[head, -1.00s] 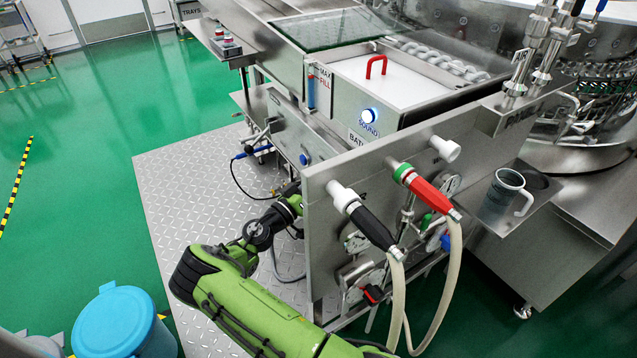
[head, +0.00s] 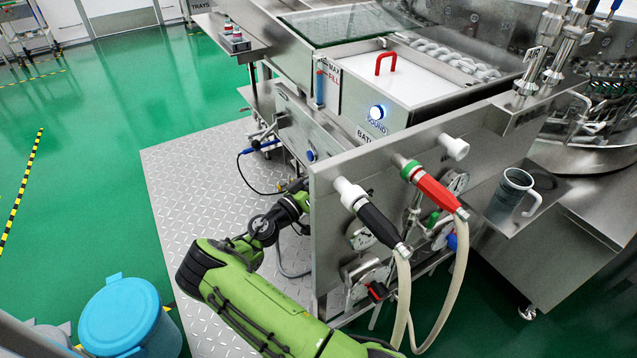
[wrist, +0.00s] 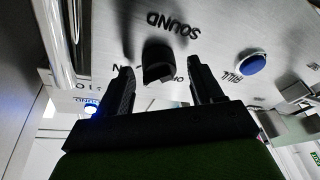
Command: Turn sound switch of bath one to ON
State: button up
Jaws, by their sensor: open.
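In the wrist view a black rotary knob (wrist: 158,66) sits on a metal panel below the upside-down label SOUND (wrist: 172,21). My gripper (wrist: 160,80) is open, with one black finger on each side of the knob and a gap to both. I cannot tell how deep the knob lies between the fingers. Part of the ON/OFF lettering is hidden by the fingers.
A blue FILL button (wrist: 251,64) is right of the knob in the wrist view. A metal tube (wrist: 55,40) runs at the left. In the head view, black-handled (head: 370,222) and red-handled (head: 432,187) hoses hang on the side panel, close to my arm. A blue bin (head: 122,315) stands at lower left.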

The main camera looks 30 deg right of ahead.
jog(key=p+v, duration=0.2)
jog(key=v, duration=1.3)
jog(key=shift+a, duration=0.35)
jog(key=shift+a, duration=0.1)
